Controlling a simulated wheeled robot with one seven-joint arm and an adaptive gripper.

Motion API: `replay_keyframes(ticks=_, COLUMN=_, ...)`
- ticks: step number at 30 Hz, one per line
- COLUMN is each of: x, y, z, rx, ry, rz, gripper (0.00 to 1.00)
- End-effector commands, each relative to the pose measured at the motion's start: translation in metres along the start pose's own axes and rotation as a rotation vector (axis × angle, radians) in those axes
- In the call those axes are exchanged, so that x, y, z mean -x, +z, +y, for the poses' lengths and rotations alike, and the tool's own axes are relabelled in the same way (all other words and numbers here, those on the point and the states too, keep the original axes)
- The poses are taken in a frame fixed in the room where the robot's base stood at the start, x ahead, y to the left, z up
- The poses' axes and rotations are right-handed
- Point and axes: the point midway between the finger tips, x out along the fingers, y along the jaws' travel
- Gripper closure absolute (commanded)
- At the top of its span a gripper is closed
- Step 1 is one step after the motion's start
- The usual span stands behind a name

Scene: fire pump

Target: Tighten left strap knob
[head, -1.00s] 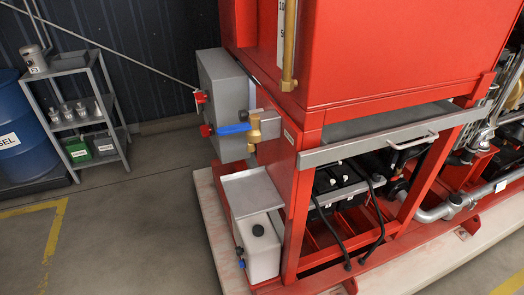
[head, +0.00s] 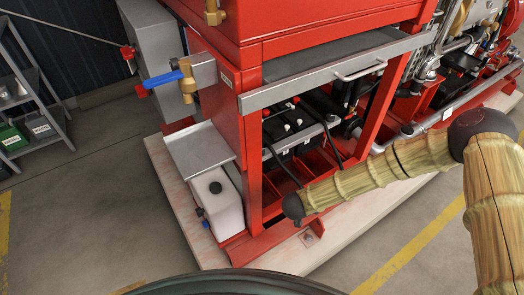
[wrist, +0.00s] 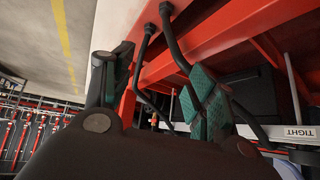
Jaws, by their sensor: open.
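In the head view two black batteries (head: 285,128) sit in the open red bay under the grey tray, with a grey strap bar (head: 300,138) across their front. The left strap knob cannot be made out clearly. In the wrist view a white tag reading TIGHT (wrist: 300,132) sits on a grey bar at the right. My gripper (wrist: 155,62) is open, with green pads on both fingers and nothing held between them. Black cables and red frame show between and beyond the fingers. In the head view my arm reaches in from the right, its dark end low before the bay; its fingers cannot be made out.
Red frame posts (head: 248,165) bound the bay, and black cables (head: 335,150) hang at its front. A grey tray with a handle (head: 360,72) overhangs it. A white tank (head: 215,198) stands left, below a blue-handled valve (head: 165,80). The floor in front is clear.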

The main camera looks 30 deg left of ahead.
Motion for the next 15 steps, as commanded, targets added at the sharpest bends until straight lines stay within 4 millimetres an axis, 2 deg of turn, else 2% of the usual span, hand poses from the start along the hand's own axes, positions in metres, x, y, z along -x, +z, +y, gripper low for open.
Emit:
replay_keyframes(ticks=1, x=-0.005, y=-0.013, z=-0.024, rx=-0.036, ry=0.028, rz=0.014, gripper=0.42)
replay_keyframes(ticks=6, x=-0.002, y=-0.060, z=-0.082, rx=-0.138, ry=0.144, rz=0.004, gripper=0.42)
replay_keyframes(ticks=15, x=0.040, y=-0.103, z=-0.184, rx=-0.346, ry=0.226, rz=-0.221, gripper=0.42)
